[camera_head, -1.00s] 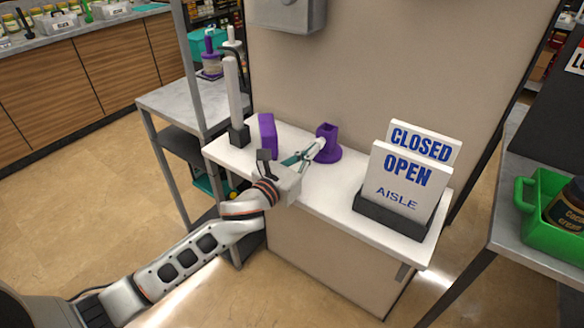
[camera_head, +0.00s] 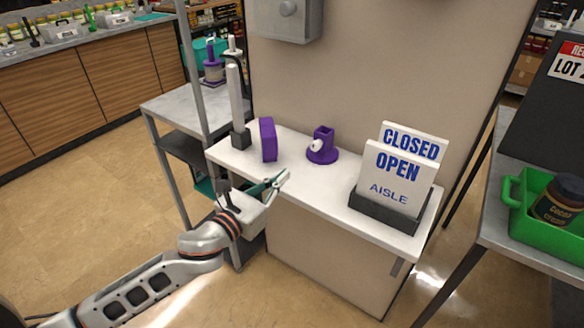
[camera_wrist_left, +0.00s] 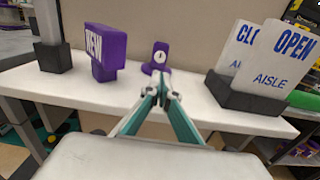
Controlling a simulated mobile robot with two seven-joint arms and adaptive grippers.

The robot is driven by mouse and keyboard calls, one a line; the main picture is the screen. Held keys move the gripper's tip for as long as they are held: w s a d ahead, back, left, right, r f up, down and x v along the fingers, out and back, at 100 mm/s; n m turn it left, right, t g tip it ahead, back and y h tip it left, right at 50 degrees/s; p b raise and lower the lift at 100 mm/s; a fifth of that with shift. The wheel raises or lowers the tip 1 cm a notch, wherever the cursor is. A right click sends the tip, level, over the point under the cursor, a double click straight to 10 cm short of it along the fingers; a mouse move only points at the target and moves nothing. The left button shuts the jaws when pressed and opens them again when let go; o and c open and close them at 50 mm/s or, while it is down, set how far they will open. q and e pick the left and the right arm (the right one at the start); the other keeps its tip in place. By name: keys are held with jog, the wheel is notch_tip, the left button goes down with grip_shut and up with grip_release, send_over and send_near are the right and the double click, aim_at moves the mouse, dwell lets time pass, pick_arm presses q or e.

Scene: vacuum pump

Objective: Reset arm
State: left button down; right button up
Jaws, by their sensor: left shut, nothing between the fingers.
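In the left wrist view the pump part (camera_wrist_left: 157,57) shows straight past my shut fingertips (camera_wrist_left: 161,80). A purple block (camera_head: 268,140) stands to its left; in the left wrist view this block reads "NEW" (camera_wrist_left: 98,52). My right gripper is in neither view.
A white post on a black base (camera_head: 240,137) stands at the table's left end. Closed/open aisle signs (camera_head: 395,178) sit in a dark holder (camera_head: 385,216) at the right. A green bin (camera_head: 525,221) with a jar is on the right table. A metal shelf (camera_head: 180,104) stands left.

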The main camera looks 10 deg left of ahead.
pick_arm(q)
jog(key=s+a+f+m+g+y, duration=0.2)
jog(key=s+f+m+g, duration=0.1)
jog(key=s+f+m, duration=0.9)
jog(key=s+a+f+m+g+y, duration=0.2)
jog(key=s+f+m, duration=1)
jog(key=f+m, duration=0.6)
jog(key=a+m, duration=0.1)
jog(key=m, duration=0.4)
jog(key=shift+s+m+g, duration=0.25)
jog(key=shift+m+g, duration=0.15)
jog(key=shift+a, duration=0.1)
